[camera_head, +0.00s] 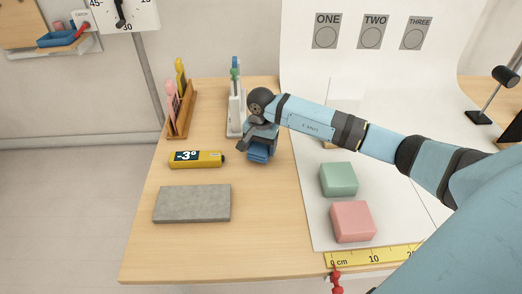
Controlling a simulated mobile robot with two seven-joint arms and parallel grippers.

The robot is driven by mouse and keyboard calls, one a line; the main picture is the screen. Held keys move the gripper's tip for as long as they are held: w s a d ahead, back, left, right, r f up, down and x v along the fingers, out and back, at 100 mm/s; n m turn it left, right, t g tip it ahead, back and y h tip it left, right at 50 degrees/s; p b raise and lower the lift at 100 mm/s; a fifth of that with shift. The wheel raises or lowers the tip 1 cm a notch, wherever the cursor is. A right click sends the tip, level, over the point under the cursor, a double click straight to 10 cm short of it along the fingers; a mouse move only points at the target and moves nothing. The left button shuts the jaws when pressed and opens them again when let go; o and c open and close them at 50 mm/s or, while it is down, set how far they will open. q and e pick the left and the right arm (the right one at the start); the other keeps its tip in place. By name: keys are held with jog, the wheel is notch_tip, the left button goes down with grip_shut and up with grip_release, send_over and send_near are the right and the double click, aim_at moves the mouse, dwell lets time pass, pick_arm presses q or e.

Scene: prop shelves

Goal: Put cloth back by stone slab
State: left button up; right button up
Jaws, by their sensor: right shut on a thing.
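The grey stone slab (192,204) lies flat near the front left of the wooden table. My right gripper (260,146) reaches in from the right and is shut on a small folded blue cloth (259,155). The cloth is behind and to the right of the slab, clearly apart from it. The gripper hides part of the cloth, and I cannot tell whether the cloth touches the table. My left gripper is not in view.
A yellow device reading -3° (196,159) lies behind the slab. A wooden rack (181,116) and a white holder (236,112) stand farther back. Green (338,179) and pink (352,221) blocks sit on the white sheet at right. Bare wood lies between slab and sheet.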

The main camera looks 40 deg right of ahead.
aim_at(261, 146)
jog(key=shift+f, duration=0.9)
jog(key=shift+f, duration=0.1)
jog(key=shift+f+b, duration=0.2)
jog(key=shift+b, duration=0.1)
jog(key=o, duration=0.8)
jog(key=shift+r, duration=0.1)
jog(key=shift+o, duration=0.2)
jog(key=shift+r, duration=0.1)
notch_tip(261, 146, up, 12)
jog(key=shift+p, duration=0.4)
